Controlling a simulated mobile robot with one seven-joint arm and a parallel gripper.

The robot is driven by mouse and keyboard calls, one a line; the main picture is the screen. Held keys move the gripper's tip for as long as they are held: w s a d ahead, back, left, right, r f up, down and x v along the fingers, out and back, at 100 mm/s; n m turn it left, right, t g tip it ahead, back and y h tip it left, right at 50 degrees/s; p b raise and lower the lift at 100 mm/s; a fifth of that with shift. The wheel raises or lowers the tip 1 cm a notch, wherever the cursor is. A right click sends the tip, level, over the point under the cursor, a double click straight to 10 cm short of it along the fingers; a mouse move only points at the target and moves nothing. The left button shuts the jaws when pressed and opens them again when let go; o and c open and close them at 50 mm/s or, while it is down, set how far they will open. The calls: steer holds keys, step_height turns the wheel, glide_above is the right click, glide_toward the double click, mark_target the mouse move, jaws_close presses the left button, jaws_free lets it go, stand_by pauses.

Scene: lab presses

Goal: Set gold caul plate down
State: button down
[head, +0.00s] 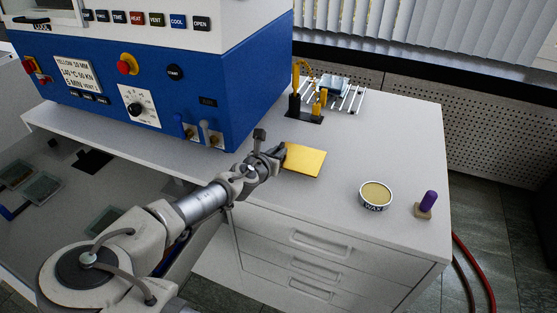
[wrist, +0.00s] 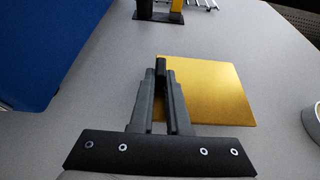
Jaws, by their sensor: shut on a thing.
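The gold caul plate (head: 305,160) is a flat, square yellow-gold sheet over the grey bench top, right of the blue press. In the wrist view the plate (wrist: 210,90) lies ahead and to the right of the fingers. My gripper (head: 280,153) is at the plate's left edge in the head view.
The blue press (head: 180,85) stands left on the bench (head: 340,210). A black stand with yellow posts (head: 305,112) and a wire rack (head: 350,97) are behind the plate. A wax tin (head: 375,195) and a purple-handled tool (head: 427,203) stand to the right. Bench between is clear.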

steer(key=shift+f, duration=1.05)
steer(key=shift+f, duration=0.1)
steer(key=c, duration=0.9)
jaws_free()
steer(key=p+v, duration=0.2)
steer(key=v, duration=0.9)
steer(key=shift+s+a+r+p, duration=0.15)
steer(key=shift+s+r+p, duration=0.15)
steer(key=shift+s, duration=0.15)
